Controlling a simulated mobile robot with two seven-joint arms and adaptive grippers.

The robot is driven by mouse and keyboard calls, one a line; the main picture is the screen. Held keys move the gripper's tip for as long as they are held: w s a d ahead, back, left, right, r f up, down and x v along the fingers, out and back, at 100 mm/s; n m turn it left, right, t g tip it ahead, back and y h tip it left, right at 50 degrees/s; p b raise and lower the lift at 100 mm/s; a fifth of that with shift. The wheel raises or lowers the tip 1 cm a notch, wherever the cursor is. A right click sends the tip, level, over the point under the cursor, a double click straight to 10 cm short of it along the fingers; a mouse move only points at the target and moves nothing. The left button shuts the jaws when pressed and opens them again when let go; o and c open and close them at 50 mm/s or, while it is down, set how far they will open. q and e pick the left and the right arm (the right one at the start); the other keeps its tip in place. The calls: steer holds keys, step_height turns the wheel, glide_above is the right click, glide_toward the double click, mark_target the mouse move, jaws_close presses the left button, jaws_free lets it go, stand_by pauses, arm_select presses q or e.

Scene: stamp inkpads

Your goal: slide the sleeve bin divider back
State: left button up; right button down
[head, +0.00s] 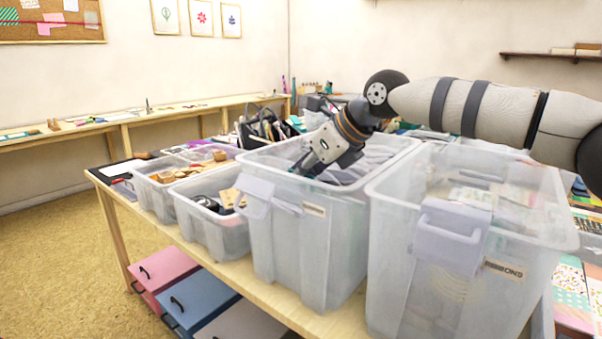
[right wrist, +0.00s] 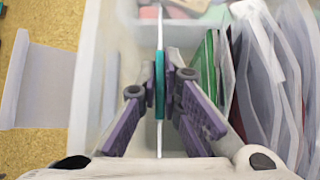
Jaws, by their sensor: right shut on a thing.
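The sleeve bin (head: 300,250) is a tall translucent tub at the middle of the head view, with a lavender latch on its near side. My right gripper (head: 318,165) reaches down into its open top. In the right wrist view, my right gripper (right wrist: 160,92) is shut on the divider (right wrist: 159,135), a thin pale panel seen edge-on with a teal strip between the fingers. Clear and pale sleeves (right wrist: 270,75) stand to the right of the divider, beside a green one (right wrist: 205,65). The divider is hidden in the head view. My left gripper is not in view.
A second tall bin (head: 470,290), with a label, stands close on the right. Smaller open bins (head: 215,235) with tools stand to the left. Pink and blue drawers (head: 160,270) sit under the table. The floor at left is clear.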

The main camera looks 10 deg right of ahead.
steer(key=c, duration=1.8)
jaws_free()
steer(key=shift+o, duration=0.2)
steer(key=shift+r, duration=0.1)
steer(key=v, duration=1.2)
